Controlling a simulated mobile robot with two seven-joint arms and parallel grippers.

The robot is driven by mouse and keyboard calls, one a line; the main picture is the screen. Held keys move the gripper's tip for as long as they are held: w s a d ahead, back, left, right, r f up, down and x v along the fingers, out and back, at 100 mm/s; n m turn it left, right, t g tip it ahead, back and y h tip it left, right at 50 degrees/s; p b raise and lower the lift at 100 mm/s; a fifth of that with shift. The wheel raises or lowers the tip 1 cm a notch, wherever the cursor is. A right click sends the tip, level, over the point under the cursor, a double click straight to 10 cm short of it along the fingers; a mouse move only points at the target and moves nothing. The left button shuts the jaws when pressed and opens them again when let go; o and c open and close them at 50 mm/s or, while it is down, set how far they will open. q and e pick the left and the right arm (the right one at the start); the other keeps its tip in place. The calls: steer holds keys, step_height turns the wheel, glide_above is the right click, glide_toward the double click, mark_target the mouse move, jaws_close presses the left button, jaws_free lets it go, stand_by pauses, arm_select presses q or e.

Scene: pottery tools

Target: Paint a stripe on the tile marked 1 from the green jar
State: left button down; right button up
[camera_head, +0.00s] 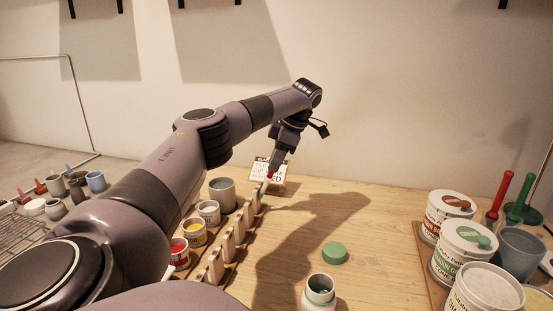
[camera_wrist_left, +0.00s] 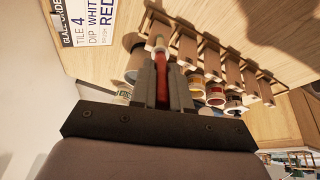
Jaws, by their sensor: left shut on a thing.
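My left gripper (camera_head: 271,171) is shut on a red-handled brush at the far end of the tile row. The brush (camera_wrist_left: 160,62) shows between the fingers (camera_wrist_left: 162,85) in the left wrist view, with a pale part beyond the red. A row of upright tiles (camera_head: 228,245) stands in a wooden rack; it also shows in the left wrist view (camera_wrist_left: 209,57). I cannot read numbers on the tiles. An open jar (camera_head: 320,290) with a dark green inside stands at the front, with a round green lid (camera_head: 335,253) behind it. My right gripper is out of view.
A card (camera_wrist_left: 88,22) reading "TILE 4 DIP WHITE BRUSH RED" stands behind the gripper. Small paint pots, including a yellow one (camera_head: 193,232), line the rack's left side. Labelled tubs (camera_head: 468,243) stand at right. The table between rack and tubs is mostly clear.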

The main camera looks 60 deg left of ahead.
arm_select(q)
steer(key=shift+f, duration=1.25)
stand_by(0.6)
stand_by(0.3)
steer(key=v, duration=0.9)
steer(key=shift+s+a+r, duration=0.15)
steer(key=shift+a+r, duration=0.05)
steer(key=shift+r, duration=0.2)
stand_by(0.5)
steer(key=shift+f, duration=0.1)
stand_by(0.5)
